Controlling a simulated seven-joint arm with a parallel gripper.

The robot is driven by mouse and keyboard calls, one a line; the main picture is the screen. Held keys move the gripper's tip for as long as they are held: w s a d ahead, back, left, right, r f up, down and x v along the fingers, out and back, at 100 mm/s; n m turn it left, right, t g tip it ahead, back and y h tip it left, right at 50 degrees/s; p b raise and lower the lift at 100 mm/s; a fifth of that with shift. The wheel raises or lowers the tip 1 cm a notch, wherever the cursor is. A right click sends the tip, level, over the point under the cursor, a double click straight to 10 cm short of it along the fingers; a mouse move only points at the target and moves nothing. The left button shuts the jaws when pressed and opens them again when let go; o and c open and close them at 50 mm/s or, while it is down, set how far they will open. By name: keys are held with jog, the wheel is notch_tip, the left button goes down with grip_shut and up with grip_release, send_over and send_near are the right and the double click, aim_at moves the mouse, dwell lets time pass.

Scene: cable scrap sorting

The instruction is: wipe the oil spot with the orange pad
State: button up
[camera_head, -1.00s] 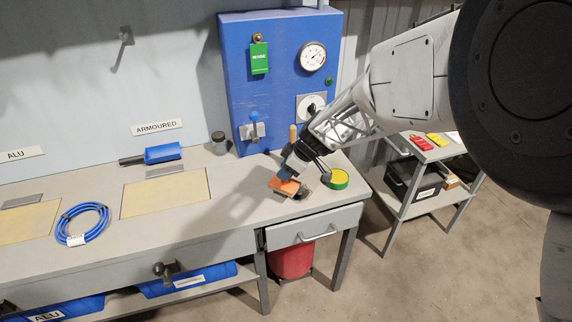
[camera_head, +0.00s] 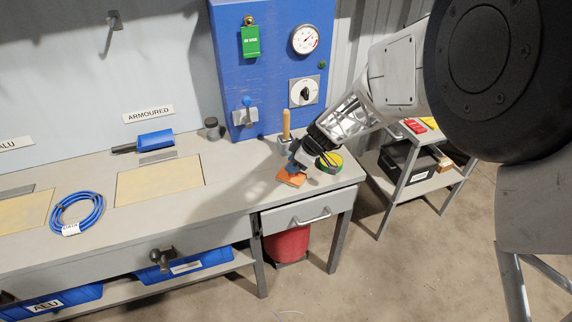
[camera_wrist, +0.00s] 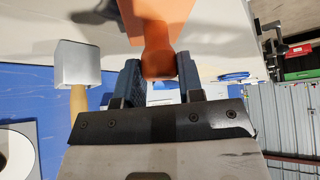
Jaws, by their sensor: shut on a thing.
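The orange pad (camera_head: 291,179) is at the right part of the grey workbench, near its front edge. My gripper (camera_head: 298,163) is shut on the pad's narrow orange grip. In the wrist view the grip (camera_wrist: 158,64) sits between the two blue fingers, with the broad orange pad (camera_wrist: 160,15) beyond them. The pad looks low over or on the bench; I cannot tell whether it touches. I cannot make out the oil spot for certain. A dark patch shows on the bench at the top left of the wrist view, perhaps a shadow.
A green and yellow round item (camera_head: 331,162) lies close right of my gripper. A wooden-handled tool (camera_head: 286,124) stands upright just behind it, before the blue panel (camera_head: 270,75). A blue cable coil (camera_head: 77,212) lies far left. The bench between is mostly clear.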

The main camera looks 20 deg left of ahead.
jog(key=shift+w+d, duration=0.6)
jog(key=shift+w, duration=0.05)
jog(key=shift+w+d+f, duration=0.15)
jog(key=shift+w+d, duration=0.6)
jog(key=shift+d, duration=0.05)
jog(key=shift+w+d, duration=0.7)
jog(key=shift+s+a, duration=0.75)
jog(key=shift+a, duration=0.05)
jog(key=shift+s+a+f, duration=0.1)
jog(key=shift+s+a, duration=2.8)
jog(key=shift+s, duration=0.05)
notch_tip(320, 180, up, 9)
jog(key=shift+f, duration=0.2)
